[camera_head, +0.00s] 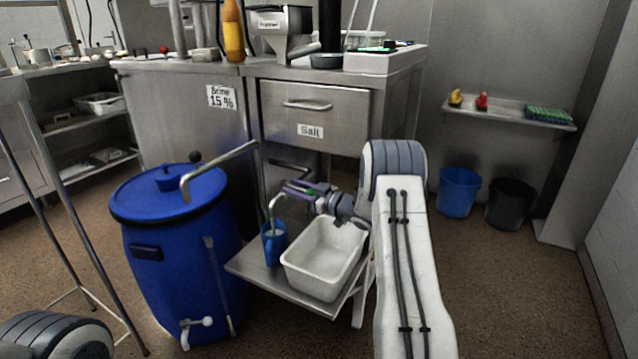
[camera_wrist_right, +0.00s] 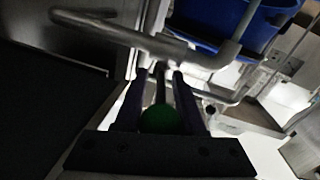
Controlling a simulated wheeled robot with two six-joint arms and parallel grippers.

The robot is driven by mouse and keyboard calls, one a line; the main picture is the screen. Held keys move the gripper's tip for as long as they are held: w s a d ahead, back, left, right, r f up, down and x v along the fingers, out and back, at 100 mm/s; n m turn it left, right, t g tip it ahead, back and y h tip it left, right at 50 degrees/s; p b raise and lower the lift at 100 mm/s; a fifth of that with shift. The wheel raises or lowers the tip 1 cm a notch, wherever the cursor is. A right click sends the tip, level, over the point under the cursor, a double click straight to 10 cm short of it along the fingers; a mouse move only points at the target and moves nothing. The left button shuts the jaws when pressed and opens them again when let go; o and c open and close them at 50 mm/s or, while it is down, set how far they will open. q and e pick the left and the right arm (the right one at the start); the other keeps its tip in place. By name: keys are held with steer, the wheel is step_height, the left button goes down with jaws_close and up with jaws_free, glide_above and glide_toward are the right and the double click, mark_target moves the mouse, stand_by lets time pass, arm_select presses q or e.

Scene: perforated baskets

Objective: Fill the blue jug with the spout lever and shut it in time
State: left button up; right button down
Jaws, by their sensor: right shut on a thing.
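The blue jug (camera_head: 273,246) stands upright on the low steel shelf (camera_head: 262,284), left of a white tub. The thin bent spout (camera_head: 272,207) comes down over the jug's mouth. Something pale shows in the mouth; I cannot tell the liquid level or whether it is flowing. My right gripper (camera_head: 298,190) is behind and right of the spout. In the right wrist view my right gripper (camera_wrist_right: 158,95) is shut on the spout lever, whose green knob (camera_wrist_right: 162,120) sits between the fingers. My left gripper is out of view; only part of my left arm shows at bottom left.
The white tub (camera_head: 322,258) stands close beside the jug. A large blue barrel (camera_head: 185,255) with a bent steel pipe (camera_head: 222,163) above it is to the left. The salt drawer cabinet (camera_head: 315,112) is behind. Open floor lies to the right.

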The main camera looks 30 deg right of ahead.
steer(key=shift+w+r+n+g+y+p, duration=0.15)
steer(key=shift+n+g+y+p, duration=0.15)
steer(key=shift+n+y, duration=0.2)
steer(key=shift+d+n+g+y, duration=0.1)
steer(key=shift+n+g+y, duration=0.2)
steer(key=shift+y, duration=0.3)
steer(key=c, duration=0.6)
jaws_free()
steer(key=shift+d, duration=0.1)
steer(key=p+v, duration=0.3)
steer(key=v, duration=0.7)
steer(key=shift+s, duration=0.2)
